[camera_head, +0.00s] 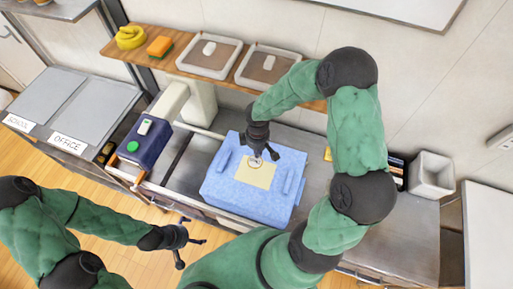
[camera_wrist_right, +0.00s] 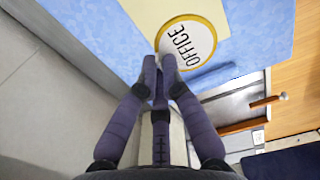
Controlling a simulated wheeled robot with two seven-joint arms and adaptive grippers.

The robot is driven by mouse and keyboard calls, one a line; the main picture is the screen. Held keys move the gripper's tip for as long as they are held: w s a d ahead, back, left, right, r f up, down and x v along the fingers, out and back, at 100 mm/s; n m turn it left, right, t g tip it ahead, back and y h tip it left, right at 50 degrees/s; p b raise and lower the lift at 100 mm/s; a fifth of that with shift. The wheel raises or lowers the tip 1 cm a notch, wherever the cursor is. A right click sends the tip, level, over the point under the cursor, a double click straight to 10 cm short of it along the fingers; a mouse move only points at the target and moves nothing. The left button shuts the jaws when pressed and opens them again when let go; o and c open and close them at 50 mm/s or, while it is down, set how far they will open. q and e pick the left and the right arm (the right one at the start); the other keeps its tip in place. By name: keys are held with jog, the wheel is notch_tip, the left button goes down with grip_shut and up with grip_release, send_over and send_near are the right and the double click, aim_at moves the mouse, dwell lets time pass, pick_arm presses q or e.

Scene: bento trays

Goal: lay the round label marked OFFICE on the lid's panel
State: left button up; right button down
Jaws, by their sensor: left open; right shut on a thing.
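The round label marked OFFICE (camera_wrist_right: 187,40) is white with a yellow rim. My right gripper (camera_wrist_right: 163,75) is shut on its near edge. In the head view the label (camera_head: 255,162) is over the upper part of the cream panel (camera_head: 250,179) on the light blue lid (camera_head: 222,188). The panel also shows in the wrist view (camera_wrist_right: 150,12), behind the label. I cannot tell whether the label touches the panel. My right gripper (camera_head: 264,155) points down at the lid. My left gripper (camera_head: 190,243) is open and empty, left of the lid and away from it.
A dark blue device with a green button (camera_head: 133,146) stands left of the lid. Grey bins with SCHOOL (camera_head: 19,123) and OFFICE (camera_head: 67,143) signs are at far left. A wooden shelf (camera_head: 160,72) holds two trays, a yellow item and an orange sponge. A grey container (camera_head: 431,175) is at right.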

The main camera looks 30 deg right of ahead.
jog(key=shift+s+d+f+b, duration=0.1)
jog(key=shift+s+f+b, duration=0.1)
jog(key=shift+f+b, duration=0.3)
jog(key=shift+w+f+b, duration=0.1)
jog(key=shift+f+b, duration=0.3)
jog(key=shift+f, duration=0.2)
jog(key=shift+f+b, duration=1)
jog(key=shift+f, duration=0.4)
jog(key=shift+f+b, duration=1.25)
jog(key=shift+f, duration=0.1)
jog(key=shift+f+b, duration=0.35)
jog(key=shift+b, duration=0.05)
jog(key=c, duration=1.3)
grip_release()
